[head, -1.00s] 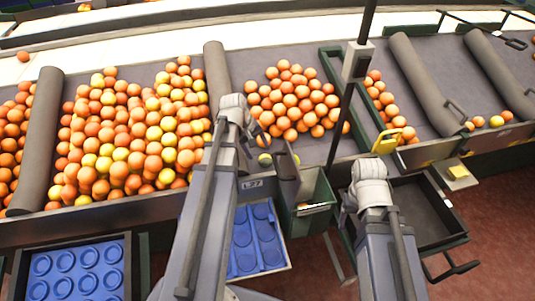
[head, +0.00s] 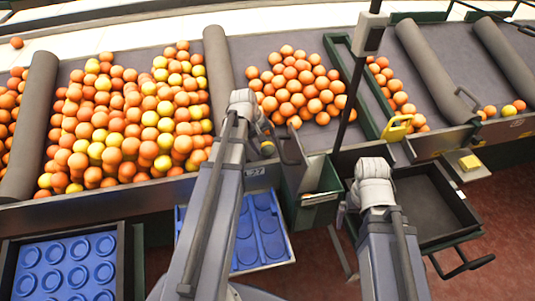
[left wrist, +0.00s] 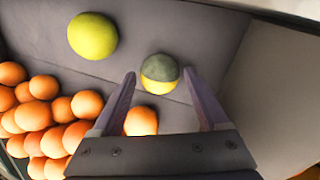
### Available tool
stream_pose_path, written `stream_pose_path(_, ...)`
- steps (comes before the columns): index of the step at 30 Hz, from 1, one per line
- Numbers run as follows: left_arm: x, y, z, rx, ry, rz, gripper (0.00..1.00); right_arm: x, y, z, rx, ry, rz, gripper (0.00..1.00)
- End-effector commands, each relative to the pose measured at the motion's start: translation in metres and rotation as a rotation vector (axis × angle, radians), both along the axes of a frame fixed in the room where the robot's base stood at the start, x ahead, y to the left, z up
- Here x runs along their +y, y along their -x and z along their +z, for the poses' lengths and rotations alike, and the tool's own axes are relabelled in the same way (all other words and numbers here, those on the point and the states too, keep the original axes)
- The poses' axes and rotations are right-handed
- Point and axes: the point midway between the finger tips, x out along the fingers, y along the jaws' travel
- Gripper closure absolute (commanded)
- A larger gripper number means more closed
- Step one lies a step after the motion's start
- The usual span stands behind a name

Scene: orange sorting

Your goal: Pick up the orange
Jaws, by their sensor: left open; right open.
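My left gripper (head: 266,130) is open over the sorting table, at the front left of a pile of oranges (head: 300,85). In the left wrist view its fingers (left wrist: 158,88) are apart and empty. An orange (left wrist: 141,121) shows between them, close to the left finger and partly hidden by the gripper body. A half grey-green, half yellow fruit (left wrist: 159,74) lies just beyond the fingertips. A yellow-green fruit (left wrist: 92,36) lies farther up. Several oranges (left wrist: 40,115) are piled at left. My right gripper (head: 343,212) is open, low at right, largely hidden by its arm.
A large mixed pile of orange and yellow fruit (head: 130,120) lies left of a grey roller divider (head: 217,62). A green box (head: 318,195) stands at the table front. A blue tray (head: 65,268) and a black tray (head: 435,208) sit lower down. A thin black post rises right of the pile.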

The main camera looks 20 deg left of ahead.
Motion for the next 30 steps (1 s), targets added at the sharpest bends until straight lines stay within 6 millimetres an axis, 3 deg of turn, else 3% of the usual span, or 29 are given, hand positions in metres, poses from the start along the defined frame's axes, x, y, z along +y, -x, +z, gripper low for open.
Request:
stream_pose_path(1,-0.0009,-0.0014,-0.0088,0.000,0.000,0.000,0.23,0.0000,0.0000,-0.0089,0.000,0.000,0.000,0.00)
stream_pose_path(10,-0.0018,-0.0020,-0.0076,0.000,0.000,0.001,0.25,0.0000,0.0000,-0.0075,0.000,0.000,0.000,0.00)
stream_pose_path(27,-0.0018,-0.0018,-0.0076,0.000,0.000,0.000,0.89,0.0000,0.0000,-0.0075,0.000,0.000,0.000,0.00)
stream_pose_path(30,-0.0018,-0.0018,-0.0076,0.000,0.000,0.000,0.96,0.0000,0.0000,-0.0075,0.000,0.000,0.000,0.00)
